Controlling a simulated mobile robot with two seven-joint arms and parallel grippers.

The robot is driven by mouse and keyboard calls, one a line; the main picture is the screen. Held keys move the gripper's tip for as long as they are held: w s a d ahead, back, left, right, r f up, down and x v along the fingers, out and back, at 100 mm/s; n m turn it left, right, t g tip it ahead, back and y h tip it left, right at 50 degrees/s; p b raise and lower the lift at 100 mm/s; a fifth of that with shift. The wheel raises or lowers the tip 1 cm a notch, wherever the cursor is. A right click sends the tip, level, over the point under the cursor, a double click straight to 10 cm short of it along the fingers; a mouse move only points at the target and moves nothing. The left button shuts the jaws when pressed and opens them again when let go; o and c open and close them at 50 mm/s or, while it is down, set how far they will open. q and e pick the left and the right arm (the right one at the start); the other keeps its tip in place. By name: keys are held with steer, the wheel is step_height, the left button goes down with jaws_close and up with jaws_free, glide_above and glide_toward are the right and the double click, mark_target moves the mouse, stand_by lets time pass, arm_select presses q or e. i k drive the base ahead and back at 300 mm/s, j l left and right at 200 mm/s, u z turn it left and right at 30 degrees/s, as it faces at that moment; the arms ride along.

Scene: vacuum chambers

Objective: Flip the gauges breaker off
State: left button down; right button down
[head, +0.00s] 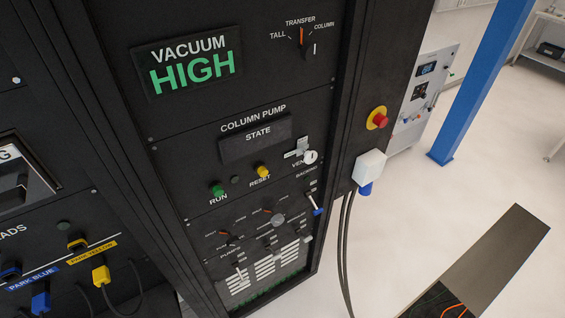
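No breaker with a readable "gauges" label shows in the head view. A tall black rack (123,142) fills the left and middle. Its lower panel carries small knobs and switches, including a knob (267,210) in the upper row and a switch (240,271) near the PUMPS label. Most labels there are too small to read. A lever with a blue tip (317,211) sits at this panel's right edge, near the word BACKING. Neither of my grippers is in view.
The rack has a VACUUM HIGH display (190,62), a green RUN button (218,190) and a yellow RESET button (262,171). A red emergency button (379,118) and white socket box (370,166) with hanging cables stand right. A blue post (482,80) rises beyond; pale floor (415,210) is open.

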mark_target(273, 253)
steer(key=j+z, duration=0.5)
steer(key=j, duration=0.3)
steer(key=l+u, duration=0.2)
steer(key=l, duration=0.2)
steer(key=k+l+u, duration=0.2)
steer(key=l, duration=0.15)
steer(key=k+l+u, duration=0.2)
steer(key=l, duration=0.2)
steer(key=l+u, duration=0.2)
steer(key=l, duration=0.15)
steer(key=k+l+u, duration=0.2)
steer(key=l, duration=0.1)
